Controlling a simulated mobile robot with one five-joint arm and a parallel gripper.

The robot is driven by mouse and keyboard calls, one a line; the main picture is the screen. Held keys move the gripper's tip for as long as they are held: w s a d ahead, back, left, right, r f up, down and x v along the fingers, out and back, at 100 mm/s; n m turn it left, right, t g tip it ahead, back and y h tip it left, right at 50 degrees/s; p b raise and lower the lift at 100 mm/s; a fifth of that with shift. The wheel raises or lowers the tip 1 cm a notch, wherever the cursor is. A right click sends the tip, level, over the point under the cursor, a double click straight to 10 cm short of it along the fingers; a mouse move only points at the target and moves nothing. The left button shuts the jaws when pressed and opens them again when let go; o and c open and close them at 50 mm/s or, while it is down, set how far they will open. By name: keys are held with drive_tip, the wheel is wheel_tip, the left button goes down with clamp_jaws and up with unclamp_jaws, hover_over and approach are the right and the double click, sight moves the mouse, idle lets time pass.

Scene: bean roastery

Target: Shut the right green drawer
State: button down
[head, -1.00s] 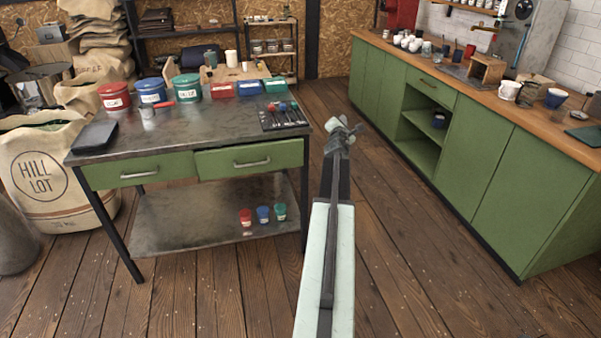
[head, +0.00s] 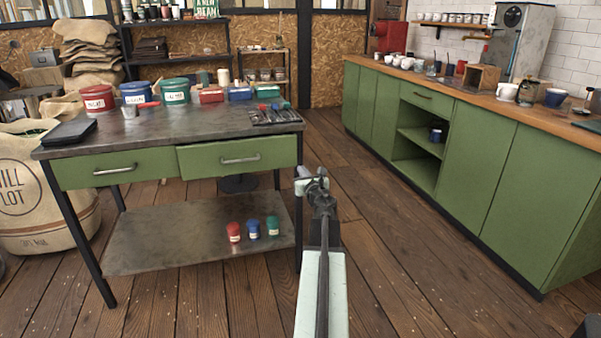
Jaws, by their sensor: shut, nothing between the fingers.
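The right green drawer (head: 238,157) is under the steel-topped table and stands a little out from the front, with a metal bar handle (head: 240,160). The left green drawer (head: 112,168) beside it looks flush with the frame. My gripper (head: 304,177) is at the end of my arm, just right of the table's front right corner. It is shut and empty, and it appears apart from the drawer. Its fingertips are small and partly hidden by the wrist.
A green counter (head: 480,170) runs along the right. The wooden floor between table and counter is clear.

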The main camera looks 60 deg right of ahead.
sight(293, 154)
drive_tip(key=x, duration=1.1)
drive_tip(key=shift+w, duration=0.1)
drive_tip(key=shift+d, duration=0.1)
drive_tip(key=x, duration=0.4)
drive_tip(key=shift+w+d, duration=0.2)
drive_tip(key=shift+w, duration=0.05)
drive_tip(key=shift+w+d+r, duration=0.1)
drive_tip(key=shift+r, duration=0.05)
drive_tip(key=v, duration=1.4)
drive_tip(key=shift+s+a+f, duration=0.2)
drive_tip(key=shift+s, duration=0.1)
